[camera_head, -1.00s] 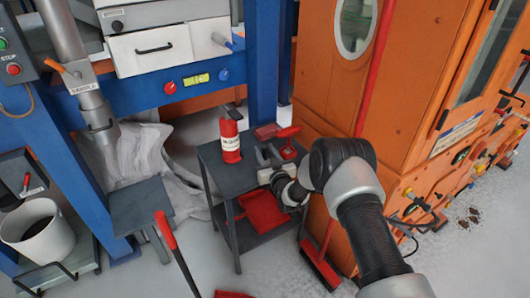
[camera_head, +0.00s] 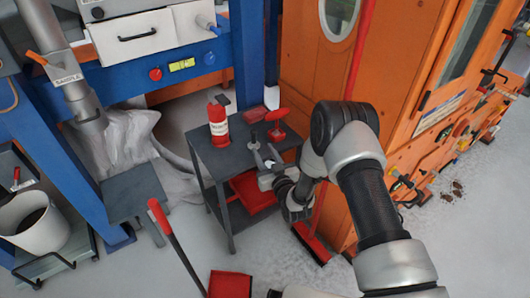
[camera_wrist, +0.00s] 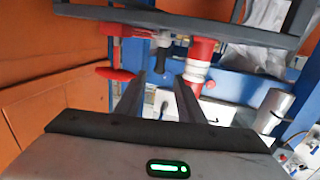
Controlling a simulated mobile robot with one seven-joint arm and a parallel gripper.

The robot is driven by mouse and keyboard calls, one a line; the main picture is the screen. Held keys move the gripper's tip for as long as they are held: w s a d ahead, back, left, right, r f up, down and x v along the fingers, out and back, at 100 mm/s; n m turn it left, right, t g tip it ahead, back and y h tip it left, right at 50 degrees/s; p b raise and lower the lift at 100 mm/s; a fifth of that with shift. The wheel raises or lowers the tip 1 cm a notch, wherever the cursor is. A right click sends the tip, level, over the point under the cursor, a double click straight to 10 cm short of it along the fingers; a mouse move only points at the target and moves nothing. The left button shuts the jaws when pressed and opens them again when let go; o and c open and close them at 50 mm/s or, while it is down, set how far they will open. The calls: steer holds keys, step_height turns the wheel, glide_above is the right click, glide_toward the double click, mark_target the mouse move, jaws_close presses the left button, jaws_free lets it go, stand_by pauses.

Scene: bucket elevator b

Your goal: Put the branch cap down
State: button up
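My gripper (camera_head: 266,156) is at the front right edge of the small grey cart (camera_head: 228,158). In the wrist view its two dark fingers (camera_wrist: 158,90) stand apart, with nothing visibly clamped between them. The wrist view is roughly upside down. A small grey piece with a dark stem (camera_wrist: 162,45) shows beyond the fingertips, between the red bottle (camera_wrist: 200,58) and a red tool (camera_wrist: 118,40). It seems to stand on the cart top, apart from the fingers. I cannot tell whether this piece is the branch cap; no other cap is clearly recognisable.
The red bottle (camera_head: 217,124) and red tool (camera_head: 276,124) stand on the cart top; a red tray (camera_head: 252,192) is on its lower shelf. The orange cabinet (camera_head: 408,80) is close on the right. A red-handled broom (camera_head: 312,244) leans there. A grey stool (camera_head: 134,190) stands left.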

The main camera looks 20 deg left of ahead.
mark_target(255, 139)
steer(key=shift+o, duration=0.3)
steer(key=shift+s+d+r, duration=0.15)
steer(key=shift+s+d, duration=0.05)
steer(key=shift+d, duration=0.15)
step_height(255, 139, up, 3)
steer(key=s+d+g+h+b, duration=0.2)
steer(key=s+d+g, duration=0.1)
steer(key=x, duration=0.4)
steer(key=b+x, duration=0.1)
steer(key=x, duration=0.2)
steer(key=b+x, duration=0.1)
steer(key=x, duration=0.3)
steer(key=shift+w+a+r, duration=0.15)
steer(key=shift+w+a, duration=0.1)
steer(key=shift+a, duration=0.15)
steer(key=b+x, duration=0.2)
steer(key=x, duration=0.3)
steer(key=shift+s+a, duration=0.15)
steer(key=shift+w+a, duration=0.2)
steer(key=shift+w, duration=0.05)
steer(key=shift+c, duration=0.3)
steer(key=shift+r, duration=0.1)
jaws_close()
